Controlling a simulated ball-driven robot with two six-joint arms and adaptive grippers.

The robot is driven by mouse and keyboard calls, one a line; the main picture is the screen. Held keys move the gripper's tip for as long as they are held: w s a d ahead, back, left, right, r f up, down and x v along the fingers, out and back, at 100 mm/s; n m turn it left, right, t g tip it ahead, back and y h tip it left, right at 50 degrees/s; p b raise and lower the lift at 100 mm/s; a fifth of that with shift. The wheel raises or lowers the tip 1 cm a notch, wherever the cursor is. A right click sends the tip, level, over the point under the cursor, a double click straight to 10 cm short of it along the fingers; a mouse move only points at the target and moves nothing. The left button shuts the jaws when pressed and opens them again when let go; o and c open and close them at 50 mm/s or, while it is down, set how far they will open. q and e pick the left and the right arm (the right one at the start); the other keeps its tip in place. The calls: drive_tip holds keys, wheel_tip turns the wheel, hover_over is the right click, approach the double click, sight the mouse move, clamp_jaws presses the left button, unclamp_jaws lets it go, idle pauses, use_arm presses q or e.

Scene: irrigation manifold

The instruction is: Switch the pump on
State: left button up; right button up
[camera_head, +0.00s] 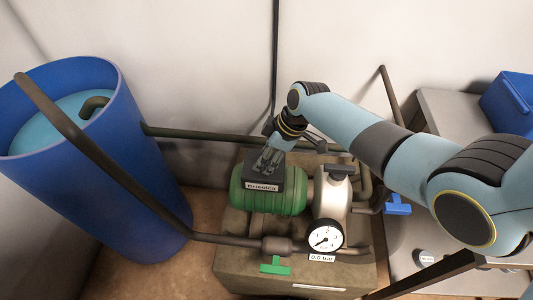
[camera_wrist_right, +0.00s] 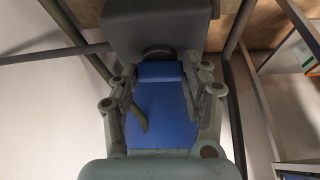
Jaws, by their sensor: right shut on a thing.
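The pump has a green ribbed motor (camera_head: 285,203) and a silver pump head (camera_head: 332,197). A black switch box (camera_head: 262,184) with a white label sits on top of the motor. My right gripper (camera_head: 268,160) is at the top of this box, pointing down, and shut on the pump switch. In the right wrist view the grey-looking box (camera_wrist_right: 155,22) is beyond the fingers (camera_wrist_right: 163,75), with a dark rounded part (camera_wrist_right: 158,52) at its edge between the tips. The exact contact and the switch position cannot be told. My left gripper is not in view.
A round gauge (camera_head: 325,236) on the pump reads about zero, with a "0.0 bar" label below. A green-handled valve (camera_head: 275,266) is in front, a blue-handled valve (camera_head: 397,204) at right. A blue water barrel (camera_head: 125,190) stands left, with a hose (camera_head: 105,165) to the pump.

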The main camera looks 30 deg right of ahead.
drive_tip(key=m+p, duration=0.1)
drive_tip(key=m+t+p, duration=0.1)
drive_tip(key=m, duration=0.1)
drive_tip(key=shift+s+a+r+h, duration=0.1)
drive_tip(key=shift+r+h, duration=0.1)
drive_tip(key=shift+h, duration=0.2)
drive_tip(key=m+h+p, duration=0.1)
drive_tip(key=m+p, duration=0.1)
drive_tip(key=m, duration=0.1)
drive_tip(key=shift+a+m+p, duration=0.1)
drive_tip(key=shift+m+p, duration=0.2)
drive_tip(key=shift+a+f+m+t+h+p, duration=0.1)
drive_tip(key=shift+m+t+h+p, duration=0.45)
drive_tip(key=shift+m, duration=0.65)
drive_tip(key=shift+f+m+g+h, duration=0.1)
drive_tip(key=shift+m+g+h, duration=0.15)
drive_tip(key=shift+m+h, duration=0.8)
drive_tip(key=shift+m+y, duration=0.4)
drive_tip(key=shift+m, duration=0.05)
drive_tip(key=o, duration=1.2)
drive_tip(key=shift+c, duration=0.2)
drive_tip(key=v, duration=1.2)
